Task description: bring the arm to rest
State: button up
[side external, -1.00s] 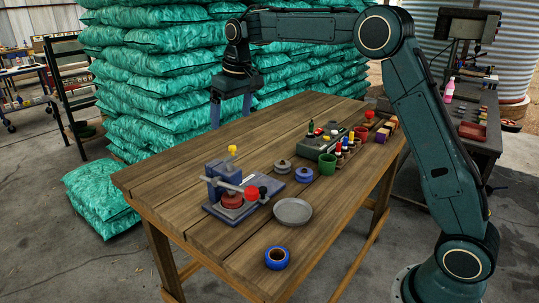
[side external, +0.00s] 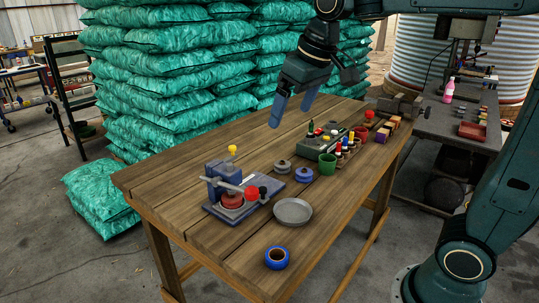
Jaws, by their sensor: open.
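My gripper (side external: 289,108) hangs above the far part of the wooden table (side external: 180,178), near its back edge. Its two blue fingers are apart, tilted down and to the left, with nothing between them. It is clear of the table items, behind the grey-green box with coloured knobs (side external: 318,146). Part of my arm runs out of the picture at the upper right.
On the table are a blue clamp device with a red knob (side external: 232,194), a grey dish (side external: 292,212), a blue tape roll (side external: 277,258), a green cup (side external: 327,164) and several small bottles. Stacked green sacks (side external: 170,85) stand behind. The table's left end is bare.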

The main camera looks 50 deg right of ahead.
jog(key=s+f, duration=0.3)
jog(key=s, duration=0.6)
jog(key=s+a+f+t, duration=0.1)
jog(key=s+f, duration=0.3)
jog(key=s, duration=0.4)
jog(key=shift+s+f+t, duration=0.15)
jog(key=shift+s+t, duration=0.15)
jog(key=shift+s, duration=0.1)
